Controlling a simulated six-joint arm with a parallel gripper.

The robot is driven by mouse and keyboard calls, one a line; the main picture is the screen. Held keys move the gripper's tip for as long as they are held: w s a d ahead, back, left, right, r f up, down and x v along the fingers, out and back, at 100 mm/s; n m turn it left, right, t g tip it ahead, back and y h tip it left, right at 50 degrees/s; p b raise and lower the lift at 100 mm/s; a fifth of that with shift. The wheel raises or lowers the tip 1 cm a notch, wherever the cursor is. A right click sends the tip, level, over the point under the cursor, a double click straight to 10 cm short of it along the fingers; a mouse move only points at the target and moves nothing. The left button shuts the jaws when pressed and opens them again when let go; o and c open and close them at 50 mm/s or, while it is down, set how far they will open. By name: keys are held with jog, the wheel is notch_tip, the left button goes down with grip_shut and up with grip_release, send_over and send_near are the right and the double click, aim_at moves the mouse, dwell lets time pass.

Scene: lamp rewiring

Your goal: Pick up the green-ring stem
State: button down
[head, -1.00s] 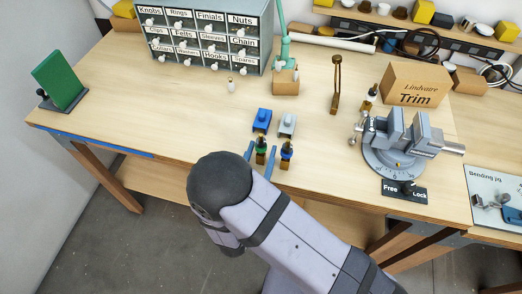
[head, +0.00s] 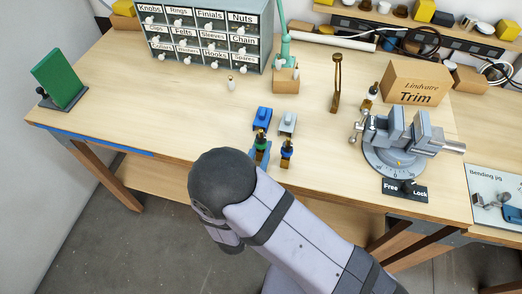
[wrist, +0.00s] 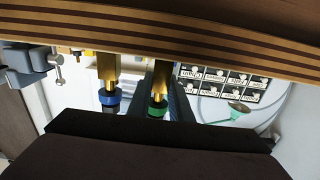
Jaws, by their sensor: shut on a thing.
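The green-ring stem (head: 261,142) stands upright near the table's front edge, a brass stem with a dark tip and a green ring. My gripper (head: 261,157) is shut on it below the ring, with its blue fingers on either side. In the wrist view the green-ring stem (wrist: 158,103) is in the middle, beside a dark blue finger (wrist: 179,103). The blue-ring stem (head: 287,150) stands close to its right in the head view. It also shows in the wrist view (wrist: 109,95), apart from the fingers. The stems' lower ends are hard to see.
A vise (head: 398,145) stands to the right, with a Free/Lock plate (head: 404,190) in front. A drawer cabinet (head: 203,40) stands at the back.

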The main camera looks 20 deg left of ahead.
aim_at(261, 131)
jog(key=shift+r+b, duration=0.6)
jog(key=shift+r, duration=3.95)
